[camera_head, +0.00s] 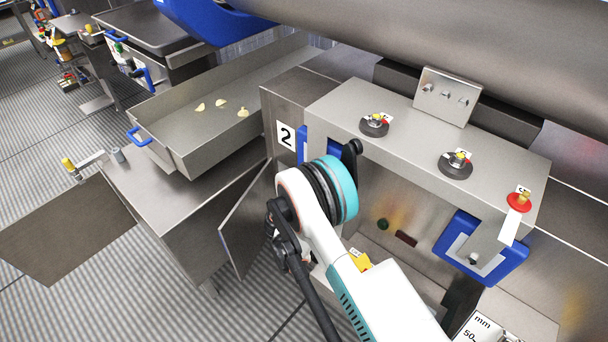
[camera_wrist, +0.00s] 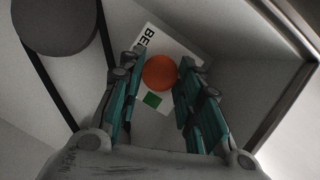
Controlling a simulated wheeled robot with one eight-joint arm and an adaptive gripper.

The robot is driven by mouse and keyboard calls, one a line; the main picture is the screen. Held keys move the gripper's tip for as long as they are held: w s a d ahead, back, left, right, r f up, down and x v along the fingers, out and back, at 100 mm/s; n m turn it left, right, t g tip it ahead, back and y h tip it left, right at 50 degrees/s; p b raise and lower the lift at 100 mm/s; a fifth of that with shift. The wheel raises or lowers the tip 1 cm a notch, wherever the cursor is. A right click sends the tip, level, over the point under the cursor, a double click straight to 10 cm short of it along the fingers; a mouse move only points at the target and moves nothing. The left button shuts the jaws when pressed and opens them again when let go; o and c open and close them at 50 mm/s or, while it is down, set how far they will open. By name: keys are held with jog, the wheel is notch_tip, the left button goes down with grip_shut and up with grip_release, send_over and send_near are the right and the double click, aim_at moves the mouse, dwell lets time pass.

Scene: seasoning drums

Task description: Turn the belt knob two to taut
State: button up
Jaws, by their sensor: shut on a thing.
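In the wrist view, my gripper (camera_wrist: 162,65) has its two teal-padded fingers on either side of a round orange knob (camera_wrist: 158,74), shut on it. The knob sits over a white label plate (camera_wrist: 179,47) with the start of a word, "BE", and a green square (camera_wrist: 152,100) near it. The rest of the label is hidden by the knob and fingers. In the head view, my arm reaches down into the open bay below the control panel; my gripper and the orange knob are hidden there.
A control panel (camera_head: 405,140) with dark round knobs (camera_head: 375,125) and a red knob (camera_head: 519,202) stands above the bay. A wheel and belt (camera_wrist: 55,22) lie left in the wrist view.

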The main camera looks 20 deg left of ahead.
jog(key=shift+m, duration=0.4)
jog(key=o, duration=1)
jog(key=shift+o, duration=0.2)
jog(key=shift+n, duration=0.3)
